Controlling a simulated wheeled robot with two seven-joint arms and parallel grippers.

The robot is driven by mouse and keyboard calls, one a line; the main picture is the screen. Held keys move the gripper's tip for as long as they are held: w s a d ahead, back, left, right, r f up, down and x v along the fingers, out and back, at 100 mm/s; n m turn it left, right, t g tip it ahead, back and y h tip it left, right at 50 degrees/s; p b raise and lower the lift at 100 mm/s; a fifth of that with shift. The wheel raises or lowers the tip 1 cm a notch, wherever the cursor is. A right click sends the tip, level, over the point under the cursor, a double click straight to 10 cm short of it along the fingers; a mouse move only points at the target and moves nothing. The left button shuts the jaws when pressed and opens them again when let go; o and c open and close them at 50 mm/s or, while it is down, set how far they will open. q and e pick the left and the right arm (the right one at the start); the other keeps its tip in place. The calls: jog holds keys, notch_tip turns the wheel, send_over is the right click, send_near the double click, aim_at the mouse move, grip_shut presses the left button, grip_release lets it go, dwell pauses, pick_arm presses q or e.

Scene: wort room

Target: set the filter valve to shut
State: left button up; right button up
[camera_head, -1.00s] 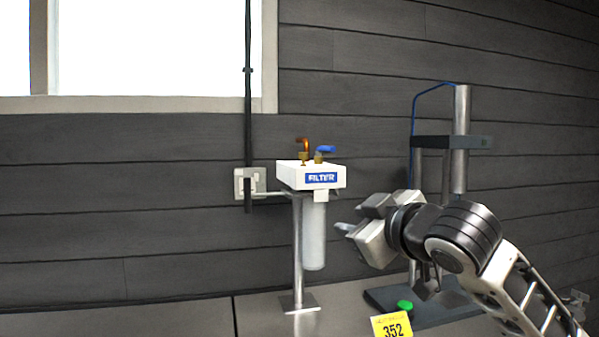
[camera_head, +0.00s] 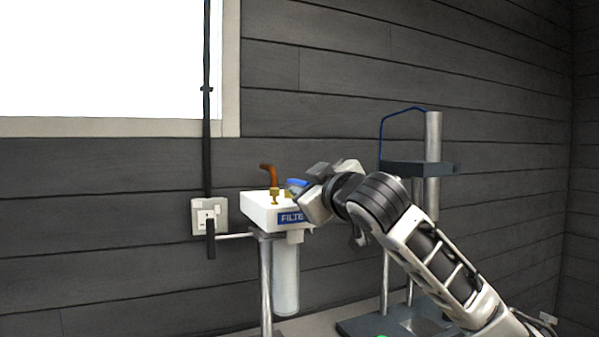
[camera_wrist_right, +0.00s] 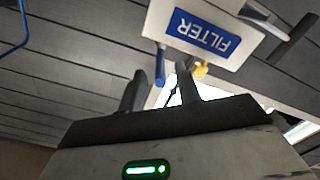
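The filter unit is a white box (camera_head: 258,213) with a blue FILTER label, on a metal post. On its top are a brown bent spout (camera_head: 270,174) and the filter valve's blue handle (camera_head: 297,184). My right gripper (camera_head: 298,192) is at the valve, partly covering the label and the handle. In the right wrist view, the two fingers (camera_wrist_right: 160,82) stand apart, with the blue handle (camera_wrist_right: 160,66) showing in the gap between them. I cannot tell whether either finger touches it. Brass fittings (camera_wrist_right: 200,69) show beside the right finger. My left gripper is not in view.
A stand with a metal column (camera_head: 433,150) and dark base rises behind my right arm. A wall outlet (camera_head: 205,215) and black cable are left of the filter. The clear filter housing (camera_head: 286,280) hangs under the box. The dark plank wall is close behind.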

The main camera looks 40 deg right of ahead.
aim_at(300, 183)
jog(key=x, duration=0.2)
jog(key=shift+w+d+r+p, duration=0.1)
jog(key=shift+w+p, duration=0.3)
jog(key=shift+w+d, duration=0.2)
jog(key=shift+w, duration=0.4)
